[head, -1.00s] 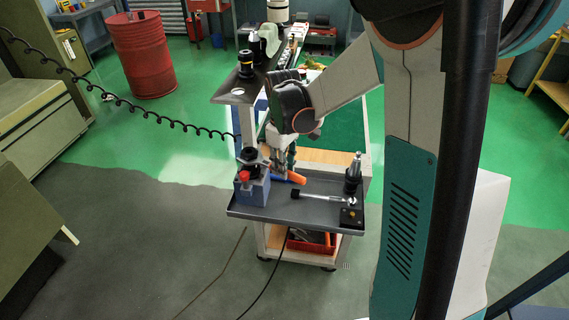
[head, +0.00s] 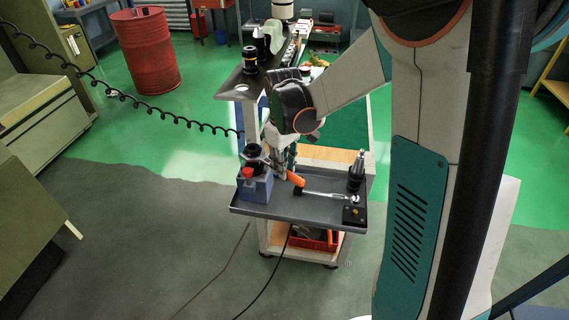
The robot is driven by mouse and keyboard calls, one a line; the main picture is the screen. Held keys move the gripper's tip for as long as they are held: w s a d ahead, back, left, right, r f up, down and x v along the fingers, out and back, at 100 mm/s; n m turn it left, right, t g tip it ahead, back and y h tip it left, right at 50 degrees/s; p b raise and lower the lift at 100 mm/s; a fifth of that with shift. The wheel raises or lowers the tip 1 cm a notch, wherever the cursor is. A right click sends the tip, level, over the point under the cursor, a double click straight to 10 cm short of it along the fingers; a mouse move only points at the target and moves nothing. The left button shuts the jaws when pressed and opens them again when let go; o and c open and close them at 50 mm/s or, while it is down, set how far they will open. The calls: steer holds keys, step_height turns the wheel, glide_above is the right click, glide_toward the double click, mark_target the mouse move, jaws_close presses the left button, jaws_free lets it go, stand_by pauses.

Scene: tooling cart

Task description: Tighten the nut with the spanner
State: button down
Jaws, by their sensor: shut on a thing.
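My gripper (head: 281,173) is low over the grey tray at the front of the cart, just right of the blue block. It is shut on a tool with an orange handle (head: 296,179), which I take to be the spanner. The handle sticks out to the right of the fingers and slants down to the right. Its working end is hidden by the gripper and too small to tell. The blue block (head: 257,188) carries a red knob (head: 247,172) and a dark round part (head: 254,151). I cannot make out the nut or whether the spanner touches it.
On the tray (head: 290,209), a silver long-shafted tool (head: 328,195) lies right of the handle. A dark upright tool holder (head: 356,172) and small black box (head: 353,216) stand at the right end. A raised shelf (head: 243,88) with black parts is behind.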

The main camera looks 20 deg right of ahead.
steer(key=shift+a, duration=0.1)
stand_by(0.3)
steer(key=shift+s+a+m, duration=0.25)
steer(key=shift+a+m, duration=0.25)
steer(key=shift+m, duration=0.1)
steer(key=shift+a, duration=0.1)
steer(key=shift+s+a+m, duration=0.15)
steer(key=shift+a+m, duration=0.4)
steer(key=shift+m, duration=0.05)
steer(key=shift+a, duration=0.15)
stand_by(0.3)
steer(key=shift+s+a+m, duration=0.1)
steer(key=shift+a+m, duration=0.4)
steer(key=shift+m, duration=0.1)
steer(key=shift+a, duration=0.1)
steer(key=shift+a+m, duration=0.5)
steer(key=shift+m, duration=0.1)
